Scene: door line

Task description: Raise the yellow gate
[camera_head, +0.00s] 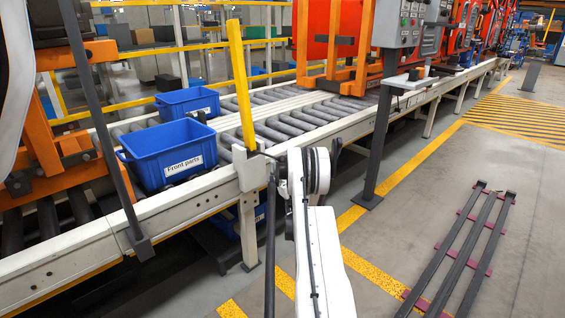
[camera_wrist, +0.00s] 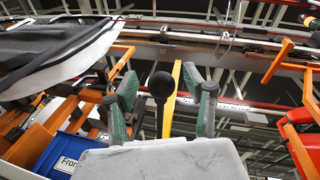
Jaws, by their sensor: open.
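The yellow gate (camera_head: 241,85) is a bar standing nearly upright at the conveyor's near edge, its top leaning slightly left. Its lower end meets a pale bracket on the conveyor frame. In the wrist view part of a yellow bar (camera_wrist: 171,100) shows behind a black ball knob (camera_wrist: 161,85) on a dark stem. My gripper (camera_wrist: 160,82) is open, with a green-padded finger on each side of the knob in the picture. I cannot tell whether either finger touches it. In the head view my white arm reaches toward the gate's base, and the fingers are not clear.
Blue bins (camera_head: 170,156) stand on the roller conveyor (camera_head: 290,120) left of the gate; the nearer is labelled "Front parts". A dark post with a control box (camera_head: 400,23) stands right of my arm. Dark rails (camera_head: 460,250) lie on the floor at right. Open floor lies between.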

